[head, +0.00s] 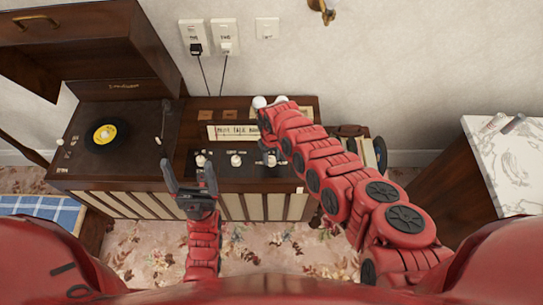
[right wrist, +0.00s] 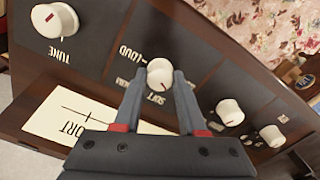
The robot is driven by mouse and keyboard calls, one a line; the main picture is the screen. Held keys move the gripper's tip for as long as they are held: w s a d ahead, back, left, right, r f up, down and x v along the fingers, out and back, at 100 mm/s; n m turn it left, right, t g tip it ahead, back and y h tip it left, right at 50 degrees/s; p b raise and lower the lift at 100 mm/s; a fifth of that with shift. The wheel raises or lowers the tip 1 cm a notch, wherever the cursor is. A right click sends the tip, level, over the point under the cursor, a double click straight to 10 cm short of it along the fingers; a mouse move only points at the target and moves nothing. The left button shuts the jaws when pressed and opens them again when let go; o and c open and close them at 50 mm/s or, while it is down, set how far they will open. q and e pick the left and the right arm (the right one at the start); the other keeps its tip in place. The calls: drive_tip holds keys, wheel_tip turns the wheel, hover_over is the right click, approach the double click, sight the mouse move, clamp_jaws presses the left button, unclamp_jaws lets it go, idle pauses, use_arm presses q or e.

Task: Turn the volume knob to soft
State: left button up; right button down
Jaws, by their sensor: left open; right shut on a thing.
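The white volume knob (right wrist: 159,72) sits on the dark radio panel between the printed words LOUD and SOFT, which appear upside down in the right wrist view. My right gripper (right wrist: 158,80) has its fingers on either side of this knob and is shut on it. In the head view, the right gripper (head: 268,154) reaches down to the front panel from the right and hides part of it. The knob's pointer is too small to read surely. My left gripper (head: 190,182) is open and empty, in front of the console in the head view.
A white TUNE knob (right wrist: 55,20) and two smaller white knobs (right wrist: 230,112) flank the volume knob. A record player with a black record (head: 104,134) is on the console's left. A marble-topped cabinet (head: 510,165) stands at the right.

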drive_tip(key=shift+a+m, duration=0.1)
drive_tip(key=shift+m, duration=0.4)
drive_tip(key=shift+f+m+b, duration=0.15)
drive_tip(key=shift+m+b, duration=0.3)
drive_tip(key=shift+m, duration=0.45)
drive_tip(key=m+b, duration=0.2)
drive_tip(key=shift+m, duration=0.3)
drive_tip(key=shift+m+b, duration=0.45)
drive_tip(key=shift+m, duration=0.15)
drive_tip(key=shift+c, duration=2.4)
unclamp_jaws()
drive_tip(key=shift+r, duration=0.2)
